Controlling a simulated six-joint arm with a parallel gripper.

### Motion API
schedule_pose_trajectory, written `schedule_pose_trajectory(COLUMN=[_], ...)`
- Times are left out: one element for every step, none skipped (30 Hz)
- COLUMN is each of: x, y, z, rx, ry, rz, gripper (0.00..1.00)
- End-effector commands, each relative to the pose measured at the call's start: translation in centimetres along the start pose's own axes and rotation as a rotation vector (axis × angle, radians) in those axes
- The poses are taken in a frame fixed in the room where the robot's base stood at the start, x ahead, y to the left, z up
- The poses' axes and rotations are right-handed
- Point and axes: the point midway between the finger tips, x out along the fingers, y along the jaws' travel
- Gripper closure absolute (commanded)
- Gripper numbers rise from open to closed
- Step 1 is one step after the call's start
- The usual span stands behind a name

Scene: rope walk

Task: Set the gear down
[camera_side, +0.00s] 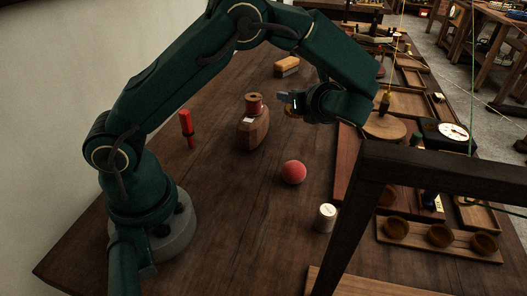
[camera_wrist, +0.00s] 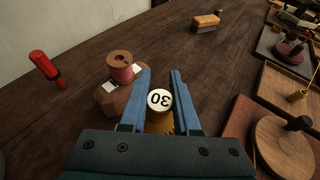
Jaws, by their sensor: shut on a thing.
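My gripper (camera_wrist: 160,72) has blue fingers on either side of the gear (camera_wrist: 162,123) and is shut on it. The gear is brass-coloured, with a white round face marked 30 toward the wrist camera; its lower part is partly hidden by my gripper body.
A red spool (camera_side: 254,104) stands on a wooden block (camera_side: 252,131). A red ball (camera_side: 293,172), a white cylinder (camera_side: 326,217), a red-handled tool (camera_side: 186,128) and a brush (camera_side: 287,66) stand around. Right are a round wooden disc (camera_side: 384,127) and a dial (camera_side: 453,131). Bench left of the ball is clear.

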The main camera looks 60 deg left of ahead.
Motion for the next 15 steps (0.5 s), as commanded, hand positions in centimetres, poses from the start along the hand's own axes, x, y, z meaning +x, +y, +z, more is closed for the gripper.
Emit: schedule_pose_trajectory(x=[-0.4, -0.7, -0.9, -1.2, -1.4, -1.8, -2.1, -2.3, -2.7, -3.0, -3.2, -2.6, -2.4, -2.2, -2.0], y=[-1.2, -2.0, -2.7, -3.4, -3.9, -4.5, -5.0, -5.5, -6.1, -6.5, -6.9, -6.7, -6.6, -6.6, -6.6], z=[0.7, 1.1, 1.4, 1.8, 2.0, 2.3, 2.5, 2.8, 3.0, 3.2, 3.4, 2.3, 1.8, 1.3, 0.8], rx=[0.022, 0.039, 0.057, 0.072, 0.083, 0.097, 0.109, 0.118, 0.131, 0.14, 0.149, 0.156, 0.157, 0.156, 0.156], ry=[0.001, -0.001, 0.001, -0.001, 0.0, 0.0, 0.0, 0.0, 0.001, 0.0, -0.001, 0.0, 0.0, 0.001, 0.0], rz=[-0.069, -0.11, -0.152, -0.186, -0.212, -0.247, -0.275, -0.297, -0.327, -0.35, -0.369, -0.358, -0.356, -0.355, -0.355], gripper=[1.0, 1.0, 1.0, 1.0, 1.0, 1.0, 1.0, 1.0, 1.0, 1.0, 1.0, 1.0, 1.0, 1.0, 1.0])
